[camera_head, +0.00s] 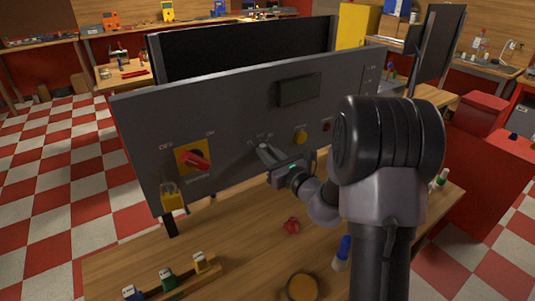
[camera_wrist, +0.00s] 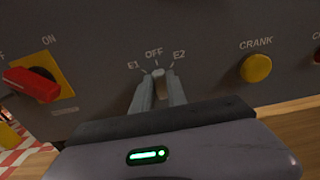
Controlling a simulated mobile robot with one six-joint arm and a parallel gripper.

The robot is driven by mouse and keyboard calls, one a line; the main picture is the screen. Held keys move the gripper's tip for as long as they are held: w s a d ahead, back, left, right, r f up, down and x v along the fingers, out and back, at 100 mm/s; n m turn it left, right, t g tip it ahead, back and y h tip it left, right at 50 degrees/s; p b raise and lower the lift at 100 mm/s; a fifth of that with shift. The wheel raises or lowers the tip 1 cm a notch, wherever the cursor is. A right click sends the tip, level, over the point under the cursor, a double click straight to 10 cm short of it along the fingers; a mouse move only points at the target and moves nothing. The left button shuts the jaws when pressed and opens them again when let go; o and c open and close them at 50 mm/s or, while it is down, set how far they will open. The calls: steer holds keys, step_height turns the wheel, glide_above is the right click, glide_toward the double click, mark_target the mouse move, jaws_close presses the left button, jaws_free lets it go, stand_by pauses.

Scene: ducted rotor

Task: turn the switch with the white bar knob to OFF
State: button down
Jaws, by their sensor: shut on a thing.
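The switch with the white bar knob (camera_wrist: 159,76) is on the grey panel, under the labels E1, OFF and E2 in the wrist view. My gripper (camera_wrist: 160,84) has its two fingers on either side of the knob and is shut on it. The visible tip of the knob points up, roughly toward OFF; the fingers hide much of the rest, so its exact angle is hard to tell. In the head view my gripper (camera_head: 266,152) reaches the panel's middle and covers the knob.
The grey panel (camera_head: 235,110) also carries a red rotary handle (camera_head: 196,161) on a yellow plate at left, a yellow CRANK button (camera_wrist: 256,68) at right and a dark display (camera_head: 299,89). A yellow padlock (camera_head: 173,198) hangs at lower left.

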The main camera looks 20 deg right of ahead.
steer(key=c, duration=1.3)
jaws_free()
steer(key=shift+s, duration=0.1)
steer(key=s+d+p, duration=0.1)
steer(key=s, duration=0.4)
steer(key=s+d, duration=0.1)
steer(key=s, duration=0.5)
steer(key=s+d+p, duration=0.1)
steer(key=s, duration=0.5)
steer(key=shift+d+p, duration=0.15)
steer(key=shift+p, duration=0.2)
